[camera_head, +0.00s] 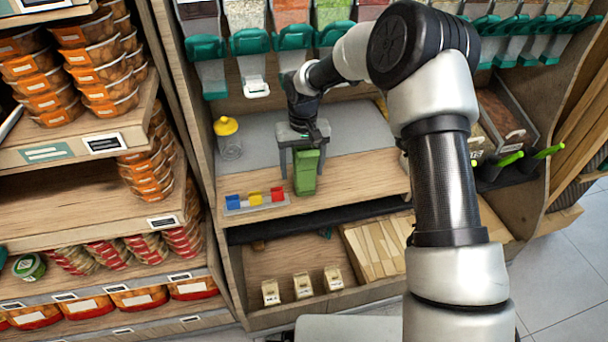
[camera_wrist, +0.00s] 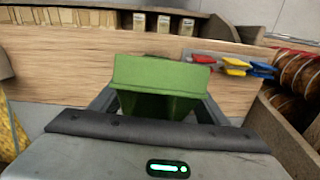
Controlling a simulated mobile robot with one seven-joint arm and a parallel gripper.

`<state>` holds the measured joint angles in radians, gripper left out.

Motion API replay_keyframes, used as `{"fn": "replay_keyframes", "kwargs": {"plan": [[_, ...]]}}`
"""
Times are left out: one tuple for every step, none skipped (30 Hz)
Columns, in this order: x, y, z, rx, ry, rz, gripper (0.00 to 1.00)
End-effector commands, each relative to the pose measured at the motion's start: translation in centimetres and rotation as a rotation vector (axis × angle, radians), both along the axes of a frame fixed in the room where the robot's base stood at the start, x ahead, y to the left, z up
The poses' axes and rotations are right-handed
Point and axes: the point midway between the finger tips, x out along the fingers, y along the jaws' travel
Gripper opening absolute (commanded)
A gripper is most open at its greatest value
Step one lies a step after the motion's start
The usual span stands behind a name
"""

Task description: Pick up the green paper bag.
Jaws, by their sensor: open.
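The green paper bag (camera_head: 306,172) stands upright on the wooden counter in the head view. My gripper (camera_head: 304,158) is at its top, with one finger on either side of the bag. In the wrist view the green bag (camera_wrist: 162,88) fills the middle, between the dark fingers of my open gripper (camera_wrist: 160,108). I cannot tell whether the fingers touch it. The gripper hides part of the bag's lower area in the wrist view.
A small rack with blue, yellow and red pieces (camera_head: 255,200) is left of the bag. A jar with a yellow lid (camera_head: 229,138) stands behind left. Green-lidded dispensers (camera_head: 250,42) hang above. The wooden counter (camera_head: 360,178) right of the bag is clear.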

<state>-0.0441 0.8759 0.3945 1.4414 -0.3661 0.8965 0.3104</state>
Motion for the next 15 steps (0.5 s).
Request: {"fn": "replay_keyframes", "kwargs": {"plan": [[0.0, -0.1, -0.3, 0.000, 0.001, 0.000, 0.68], [0.0, -0.1, -0.5, 0.000, 0.001, 0.000, 0.68], [0.1, -0.2, -0.8, 0.000, 0.001, -0.001, 0.68], [0.1, -0.2, -1.1, 0.000, 0.002, -0.001, 0.68], [0.2, -0.3, -1.5, 0.000, 0.002, -0.001, 0.68], [0.3, -0.4, -2.2, 0.001, 0.002, -0.002, 0.68], [0.4, -0.5, -2.7, 0.001, 0.002, -0.003, 0.68], [0.5, -0.6, -3.1, 0.001, 0.002, -0.002, 0.68], [0.5, -0.7, -3.7, 0.001, 0.002, -0.001, 0.68], [0.5, -0.6, -4.2, 0.001, 0.002, -0.001, 0.68], [0.5, -0.6, -4.6, 0.001, 0.002, 0.000, 0.68], [0.5, -0.6, -4.9, 0.000, 0.001, 0.000, 0.68], [0.5, -0.6, -5.1, 0.000, 0.000, 0.000, 0.68], [0.6, -0.6, -5.2, 0.000, -0.001, 0.000, 0.68], [0.6, -0.6, -5.2, 0.000, -0.001, 0.000, 0.68]]}}
